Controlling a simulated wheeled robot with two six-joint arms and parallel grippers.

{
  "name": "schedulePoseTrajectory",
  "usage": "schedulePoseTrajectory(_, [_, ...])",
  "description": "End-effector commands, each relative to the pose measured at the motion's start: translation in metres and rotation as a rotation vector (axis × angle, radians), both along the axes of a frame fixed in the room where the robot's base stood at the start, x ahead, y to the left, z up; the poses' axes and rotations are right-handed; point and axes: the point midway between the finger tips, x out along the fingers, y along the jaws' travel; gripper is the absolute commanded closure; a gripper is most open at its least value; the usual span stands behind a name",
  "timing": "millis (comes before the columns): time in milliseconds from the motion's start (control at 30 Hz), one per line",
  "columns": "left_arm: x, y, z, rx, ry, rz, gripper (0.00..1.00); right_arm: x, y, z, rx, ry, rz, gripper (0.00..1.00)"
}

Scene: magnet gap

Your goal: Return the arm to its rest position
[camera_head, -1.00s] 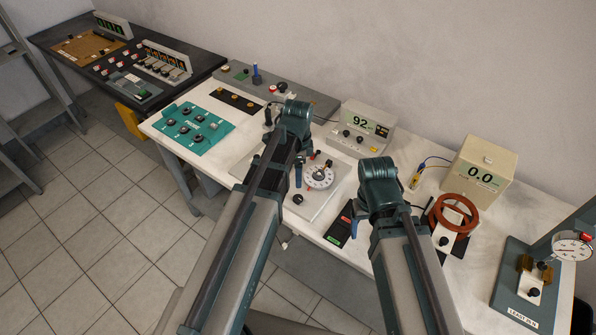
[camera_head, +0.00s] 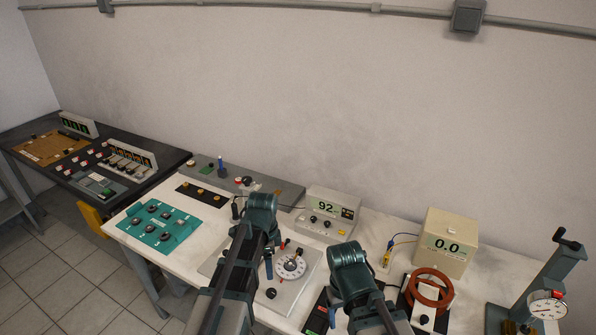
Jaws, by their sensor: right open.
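Both my arms reach in from the bottom edge over the white bench (camera_head: 165,262). My left arm's dark green elbow-like joint stands left of the display box, with a small blue part of the left gripper (camera_head: 268,266) showing beside the white dial (camera_head: 291,264). Its jaws are too hidden to judge. My right arm's green joint is right of the dial. The right gripper (camera_head: 332,317) shows only as a small blue part beside the black panel with red and green marks (camera_head: 317,314). It is open; nothing is seen in it.
A display box reading 92 (camera_head: 326,213) stands behind my arms. A beige box reading 0.0 (camera_head: 446,244) and a red-brown ring (camera_head: 430,284) are to the right. A gauge stand (camera_head: 548,304) is far right. A teal panel (camera_head: 157,226) lies left. A dark bench (camera_head: 40,185) adjoins.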

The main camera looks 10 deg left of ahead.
Motion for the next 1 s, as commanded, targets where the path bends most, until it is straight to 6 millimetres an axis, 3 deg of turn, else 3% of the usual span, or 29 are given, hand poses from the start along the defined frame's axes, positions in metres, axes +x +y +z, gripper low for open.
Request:
schedulePoseTrajectory(167, [-0.018, -0.017, -0.001, 0.010, 0.005, 0.091, 0.26, 0.000, 0.000, -0.001, 0.000, 0.000, 0.000, 0.26])
schedulePoseTrajectory(400, [-0.082, -0.069, -0.002, 0.061, 0.008, 0.482, 0.26, 0.000, 0.000, -0.003, 0.000, 0.000, 0.000, 0.26])
schedulePoseTrajectory(600, [-0.124, -0.094, -0.003, 0.096, -0.012, 0.766, 0.26, 0.000, 0.000, -0.004, 0.000, 0.000, 0.000, 0.26])
schedulePoseTrajectory(800, [-0.142, -0.103, -0.003, 0.112, -0.027, 0.906, 0.26, 0.000, 0.000, -0.004, 0.000, 0.000, 0.000, 0.26])
schedulePoseTrajectory(1000, [-0.143, -0.104, -0.003, 0.113, -0.028, 0.927, 0.26, 0.000, 0.000, -0.004, 0.000, 0.000, 0.000, 0.26])
